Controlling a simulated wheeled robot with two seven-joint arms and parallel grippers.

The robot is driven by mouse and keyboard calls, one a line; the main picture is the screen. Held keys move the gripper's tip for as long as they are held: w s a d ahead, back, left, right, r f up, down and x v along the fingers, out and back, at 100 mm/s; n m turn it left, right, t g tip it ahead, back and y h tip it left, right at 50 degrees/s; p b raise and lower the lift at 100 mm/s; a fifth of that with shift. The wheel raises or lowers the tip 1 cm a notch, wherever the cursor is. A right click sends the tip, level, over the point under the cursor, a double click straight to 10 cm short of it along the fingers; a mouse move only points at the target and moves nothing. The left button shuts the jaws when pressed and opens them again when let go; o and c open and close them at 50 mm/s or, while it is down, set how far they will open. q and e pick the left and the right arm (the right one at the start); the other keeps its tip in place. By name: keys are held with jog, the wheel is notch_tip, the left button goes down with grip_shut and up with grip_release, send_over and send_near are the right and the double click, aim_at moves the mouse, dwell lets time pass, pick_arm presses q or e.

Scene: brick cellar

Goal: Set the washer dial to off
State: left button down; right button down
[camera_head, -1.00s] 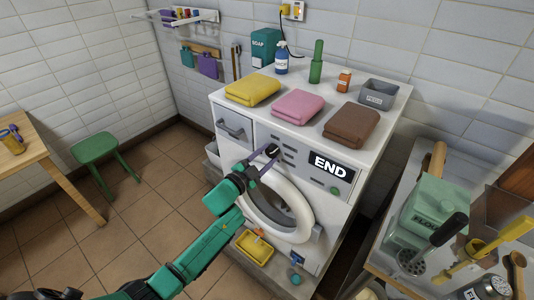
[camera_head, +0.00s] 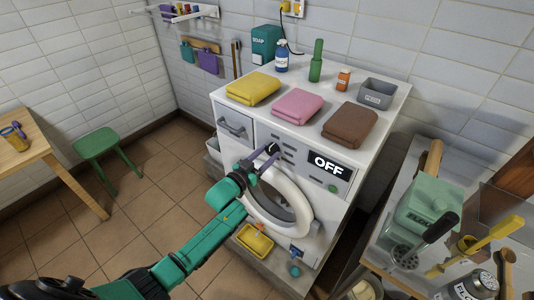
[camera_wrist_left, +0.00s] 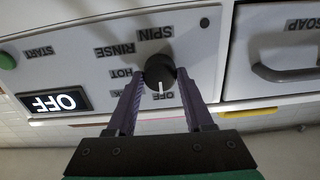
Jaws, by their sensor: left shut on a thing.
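The washer (camera_head: 300,193) stands against the wall with its round door shut. Its display (camera_head: 328,164) reads OFF; in the left wrist view the display (camera_wrist_left: 54,102) appears upside down with the same word. The black dial (camera_wrist_left: 160,71) is on the panel, its white mark pointing at the OFF label (camera_wrist_left: 163,96). My left gripper (camera_head: 269,153) is at the dial, and in the left wrist view its purple fingers (camera_wrist_left: 160,78) are shut on the dial from both sides. My right gripper is not in view.
Folded yellow (camera_head: 253,88), pink (camera_head: 297,106) and brown (camera_head: 348,126) towels lie on the washer top. A drawer handle (camera_wrist_left: 285,72) is beside the dial. A cluttered counter (camera_head: 385,250) stands at right, a green stool (camera_head: 97,145) at left.

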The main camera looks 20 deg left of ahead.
pick_arm(q)
jog(key=shift+f, duration=0.15)
dwell(0.4)
jog(key=shift+c, duration=1.4)
grip_release()
jog(key=b+v, duration=0.1)
jog(key=v, duration=1.3)
jog(key=shift+s, duration=0.3)
